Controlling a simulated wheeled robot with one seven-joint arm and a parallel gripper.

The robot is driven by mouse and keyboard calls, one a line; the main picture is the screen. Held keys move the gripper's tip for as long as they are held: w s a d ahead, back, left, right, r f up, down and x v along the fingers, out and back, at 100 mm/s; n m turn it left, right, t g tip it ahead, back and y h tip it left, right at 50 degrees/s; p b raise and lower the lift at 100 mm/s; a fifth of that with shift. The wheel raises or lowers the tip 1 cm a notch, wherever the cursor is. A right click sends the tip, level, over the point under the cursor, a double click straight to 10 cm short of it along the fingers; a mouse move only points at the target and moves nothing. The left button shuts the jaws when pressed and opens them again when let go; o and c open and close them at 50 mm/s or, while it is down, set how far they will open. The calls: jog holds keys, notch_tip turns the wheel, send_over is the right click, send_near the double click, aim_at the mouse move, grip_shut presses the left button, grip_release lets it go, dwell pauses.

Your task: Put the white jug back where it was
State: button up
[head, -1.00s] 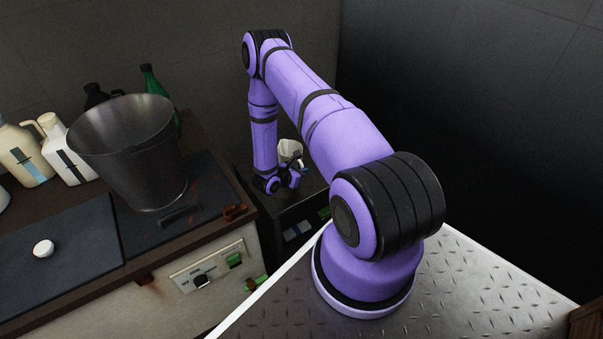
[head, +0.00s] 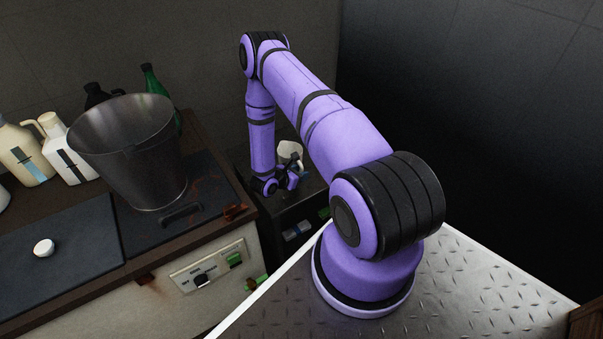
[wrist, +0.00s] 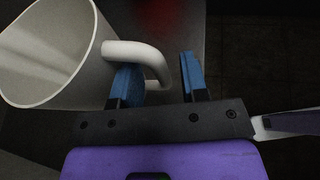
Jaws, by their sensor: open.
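The white jug (wrist: 45,60) fills the left of the wrist view, with its open mouth and curved handle (wrist: 150,52) showing. In the head view the jug (head: 289,153) stands on the dark unit in the corner, partly behind my gripper (head: 290,174). In the wrist view my gripper (wrist: 158,62) is open. Its left blue finger overlaps the loop of the handle and its right finger is apart, on the outer side. The outer bend of the handle lies between the fingers, with a gap to the right one. The jug's base is hidden.
A large metal bucket (head: 125,165) stands on the counter at left. Cream and white bottles (head: 68,160), a green bottle (head: 152,80) and a dark bottle stand near it. A small white cap (head: 43,248) lies on the dark mat. The counter edge is close to my forearm's left.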

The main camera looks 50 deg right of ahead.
jog(key=v, duration=0.6)
jog(key=a+r+m+g+y, duration=0.2)
jog(key=r+m, duration=0.3)
jog(key=r, duration=1.3)
jog(key=a+r+m+g+y, duration=0.15)
jog(key=r+m, duration=0.35)
jog(key=r, duration=1.3)
jog(key=s+a+r+m+t+y, duration=0.3)
jog(key=s+a+r+t+y, duration=0.1)
jog(key=s+a+r, duration=0.5)
jog(key=s+a+r+m+t+y, duration=0.4)
jog(key=s+a+r, duration=0.5)
jog(key=s+r, duration=0.4)
jog(key=shift+s+a+r+t+y, duration=0.4)
jog(key=shift+r+t+y, duration=0.25)
jog(key=shift+y, duration=0.3)
jog(key=shift+f, duration=0.1)
